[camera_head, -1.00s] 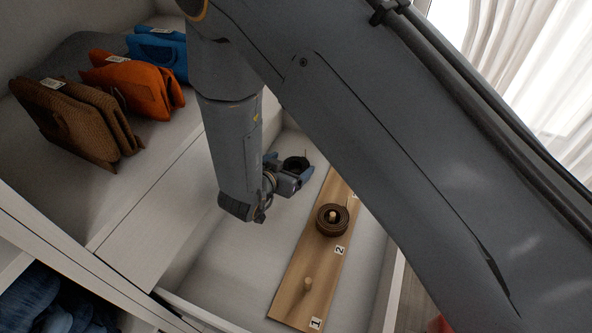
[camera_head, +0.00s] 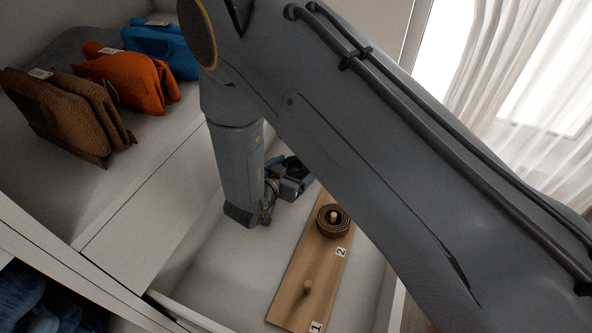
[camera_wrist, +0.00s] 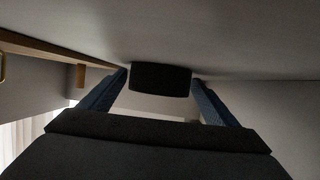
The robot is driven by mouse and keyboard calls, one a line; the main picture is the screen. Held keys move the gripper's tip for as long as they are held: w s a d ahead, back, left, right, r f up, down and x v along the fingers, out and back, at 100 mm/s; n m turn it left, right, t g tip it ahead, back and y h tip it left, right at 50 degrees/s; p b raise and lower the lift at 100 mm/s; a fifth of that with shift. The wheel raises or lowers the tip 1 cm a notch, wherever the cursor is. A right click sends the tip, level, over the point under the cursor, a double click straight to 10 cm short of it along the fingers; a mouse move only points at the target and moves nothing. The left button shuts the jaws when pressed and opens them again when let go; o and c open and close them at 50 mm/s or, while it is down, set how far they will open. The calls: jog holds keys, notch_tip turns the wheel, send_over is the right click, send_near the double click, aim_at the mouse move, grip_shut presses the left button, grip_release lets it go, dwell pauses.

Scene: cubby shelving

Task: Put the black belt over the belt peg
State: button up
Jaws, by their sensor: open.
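My gripper (camera_head: 291,185) is low in the white drawer, left of the wooden peg board (camera_head: 310,262). In the wrist view its two blue fingers (camera_wrist: 160,88) are open, with the black belt (camera_wrist: 160,78) between their tips and a narrow gap at each side. In the head view the belt is mostly hidden behind the gripper and arm. A bare peg (camera_head: 307,288) stands by label 1. A brown coiled belt (camera_head: 333,221) is around the peg by label 2. The board's far end is hidden by my arm; a peg (camera_wrist: 80,75) shows in the wrist view.
Folded jeans (camera_head: 40,305) lie in a cubby at lower left. The drawer's walls surround the board. The drawer floor left of the board is clear.

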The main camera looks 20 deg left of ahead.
jog(key=c, duration=1.2)
jog(key=shift+c, duration=0.2)
jog(key=shift+r, duration=0.15)
